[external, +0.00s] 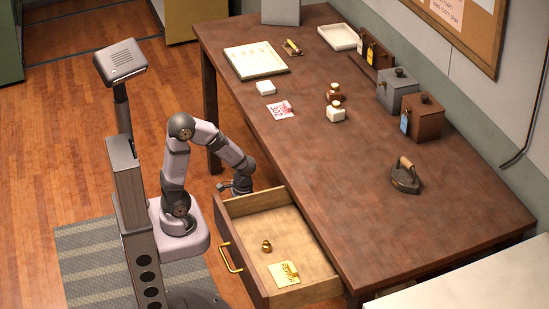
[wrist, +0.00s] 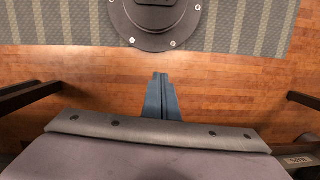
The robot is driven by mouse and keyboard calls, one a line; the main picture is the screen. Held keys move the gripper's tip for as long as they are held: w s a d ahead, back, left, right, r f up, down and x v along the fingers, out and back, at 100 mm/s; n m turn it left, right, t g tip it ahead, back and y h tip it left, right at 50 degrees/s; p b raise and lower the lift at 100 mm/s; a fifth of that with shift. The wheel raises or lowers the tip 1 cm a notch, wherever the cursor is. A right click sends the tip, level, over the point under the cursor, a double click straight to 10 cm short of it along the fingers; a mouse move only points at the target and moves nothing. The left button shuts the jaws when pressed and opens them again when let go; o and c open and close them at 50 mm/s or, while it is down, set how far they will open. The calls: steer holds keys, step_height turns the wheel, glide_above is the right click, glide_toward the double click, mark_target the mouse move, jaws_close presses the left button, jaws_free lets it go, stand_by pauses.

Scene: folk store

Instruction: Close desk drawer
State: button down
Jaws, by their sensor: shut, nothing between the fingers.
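The desk drawer (external: 226,254) is pulled out from the front of the brown wooden desk (external: 330,190). Its brass handle (external: 229,257) is on the drawer front. Inside lie a small brass object (external: 267,246) and a yellow tag or card (external: 283,273). My gripper (external: 236,186) is low beside the desk's front edge, near the drawer's far side wall, and apart from the handle. In the wrist view the fingers (wrist: 160,76) are together and empty, with floor behind them. The handle is not recognisable in the wrist view.
A striped rug (external: 95,265) lies on the wooden floor. Open floor lies at left.

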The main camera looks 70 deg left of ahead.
steer(key=a+r+m+g+y+p, duration=0.1)
steer(key=a+r+m+g+p, duration=0.15)
steer(key=r+p, duration=1.5)
steer(key=a+r+m+g+y+p, duration=0.15)
steer(key=r+m+g+p, duration=0.25)
steer(key=r+p, duration=1.3)
steer(key=w+d+f+m+t+y+b, duration=0.1)
steer(key=w+d+f+m+t, duration=0.2)
steer(key=d+m, duration=0.45)
steer(key=w+d+f+m+t+y+b, duration=0.2)
steer(key=w+d+m+t, duration=0.15)
steer(key=d, duration=0.75)
steer(key=m+t+h+b, duration=0.4)
steer(key=m+t+b, duration=0.2)
steer(key=m, duration=0.8)
glide_toward(245, 259)
steer(key=x, duration=0.5)
steer(key=shift+f, duration=0.1)
steer(key=s+d+m+h, duration=0.2)
steer(key=s+d+m, duration=0.2)
steer(key=s, duration=0.5)
steer(key=w+f+p, duration=0.1)
steer(key=w+f, duration=0.6)
steer(key=f, duration=0.1)
steer(key=shift+w+a+f, duration=0.2)
steer(key=shift+w+a, duration=0.05)
steer(key=shift+w, duration=0.15)
